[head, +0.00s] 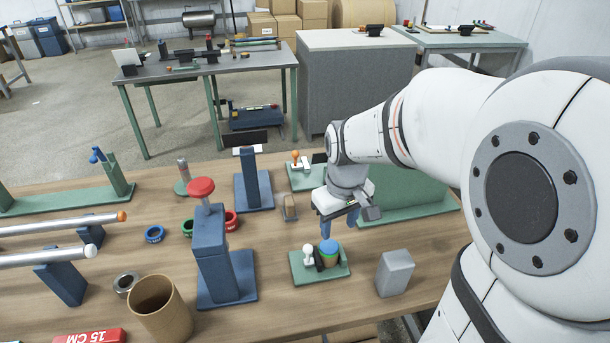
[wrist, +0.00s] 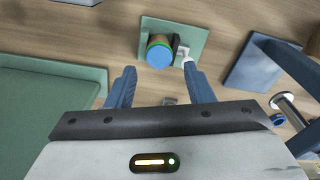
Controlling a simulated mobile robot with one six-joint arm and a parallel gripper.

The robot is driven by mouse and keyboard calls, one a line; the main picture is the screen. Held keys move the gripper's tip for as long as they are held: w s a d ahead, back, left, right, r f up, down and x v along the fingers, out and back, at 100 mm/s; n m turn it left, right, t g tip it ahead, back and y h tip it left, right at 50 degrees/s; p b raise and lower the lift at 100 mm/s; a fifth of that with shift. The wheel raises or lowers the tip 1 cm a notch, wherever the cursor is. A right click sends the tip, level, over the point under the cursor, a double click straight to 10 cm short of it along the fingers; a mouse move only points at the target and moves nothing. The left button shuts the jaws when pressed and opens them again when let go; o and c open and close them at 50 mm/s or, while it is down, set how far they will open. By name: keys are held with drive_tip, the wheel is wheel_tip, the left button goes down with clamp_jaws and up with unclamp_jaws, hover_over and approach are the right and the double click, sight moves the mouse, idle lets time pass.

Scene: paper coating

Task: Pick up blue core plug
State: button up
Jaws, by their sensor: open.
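The blue core plug (head: 328,246) sits upright on a small green base plate (head: 338,272), on top of a brown and green body. A white-knobbed toggle (head: 308,249) stands beside it on the same plate. In the wrist view the plug's round blue top (wrist: 160,56) shows beyond my fingertips. My gripper (head: 339,226) is open and empty, above the table and behind the plug in the head view. In the wrist view its two blue fingers (wrist: 160,72) are spread apart, and the plug lies between their lines, apart from both.
A grey block (head: 394,273) stands right of the plate. A blue post with a red knob (head: 213,250) stands to the left, near a cardboard tube (head: 160,308). Another blue stand (head: 251,182) and a large green block (head: 400,192) stand behind. Table front centre is clear.

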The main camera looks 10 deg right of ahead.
sight(329, 246)
drive_tip(key=shift+o, duration=0.4)
drive_tip(key=shift+n+g, duration=0.4)
drive_tip(key=shift+n, duration=0.4)
drive_tip(key=w+f, duration=0.1)
drive_tip(key=w, duration=0.1)
drive_tip(key=w+f, duration=0.2)
drive_tip(key=shift+a+f, duration=0.15)
drive_tip(key=shift+f, duration=0.05)
wheel_tip(329, 246, down, 8)
drive_tip(key=shift+a+r+p, duration=0.15)
drive_tip(key=shift+r+p, duration=0.05)
drive_tip(key=shift+p, duration=0.4)
drive_tip(key=shift+c, duration=0.2)
drive_tip(key=shift+s, duration=0.1)
drive_tip(key=c, duration=0.7)
